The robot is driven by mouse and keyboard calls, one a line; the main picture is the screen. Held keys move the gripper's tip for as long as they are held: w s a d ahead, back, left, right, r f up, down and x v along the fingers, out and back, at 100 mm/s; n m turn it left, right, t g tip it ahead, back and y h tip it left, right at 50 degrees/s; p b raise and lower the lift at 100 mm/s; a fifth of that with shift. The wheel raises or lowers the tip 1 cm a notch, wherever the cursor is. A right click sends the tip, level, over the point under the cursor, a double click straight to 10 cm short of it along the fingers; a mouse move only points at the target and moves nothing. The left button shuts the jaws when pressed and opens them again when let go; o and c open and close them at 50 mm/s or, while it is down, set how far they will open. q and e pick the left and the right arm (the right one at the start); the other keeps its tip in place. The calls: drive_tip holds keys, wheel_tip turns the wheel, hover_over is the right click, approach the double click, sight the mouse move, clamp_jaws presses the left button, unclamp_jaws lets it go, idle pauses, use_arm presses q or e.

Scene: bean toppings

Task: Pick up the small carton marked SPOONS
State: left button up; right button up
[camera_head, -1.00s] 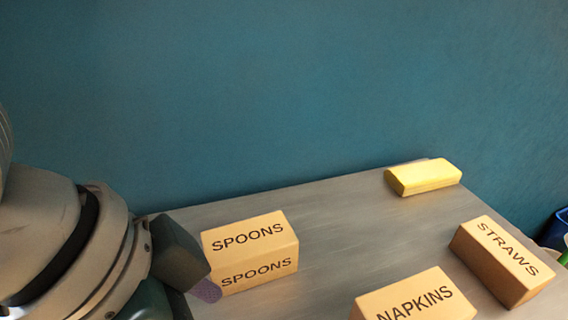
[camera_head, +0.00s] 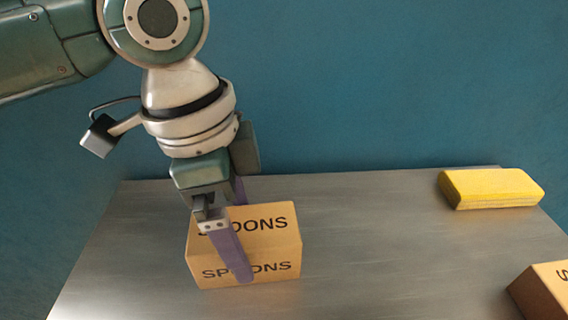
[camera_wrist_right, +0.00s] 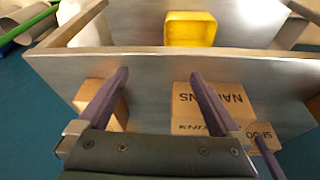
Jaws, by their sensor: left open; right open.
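The small tan carton marked SPOONS (camera_head: 275,245) stands on the grey table at the left in the head view. My left gripper (camera_head: 241,238) is open over it, pointing down. One purple finger lies in front of the carton's near face and covers part of the lettering. The other finger goes down behind the carton, its tip hidden. I cannot tell whether either finger touches it. In the right wrist view, the SPOONS carton (camera_wrist_right: 262,133) shows at the right edge, beside a purple finger. My right gripper (camera_wrist_right: 160,73) is open, with nothing held between its fingers.
A yellow block (camera_head: 490,188) lies at the table's back right. A carton (camera_head: 545,290), partly cut off, stands at the lower right. The NAPKINS carton (camera_wrist_right: 225,100) shows in the right wrist view near my right finger. The grey table (camera_head: 390,250) is clear right of the SPOONS carton.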

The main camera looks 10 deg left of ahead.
use_arm(q)
drive_tip(key=f, duration=0.3)
drive_tip(key=shift+w+d+f+b, duration=0.2)
drive_tip(key=shift+d+f+b, duration=0.15)
drive_tip(key=c, duration=1.3)
drive_tip(key=shift+r, duration=0.15)
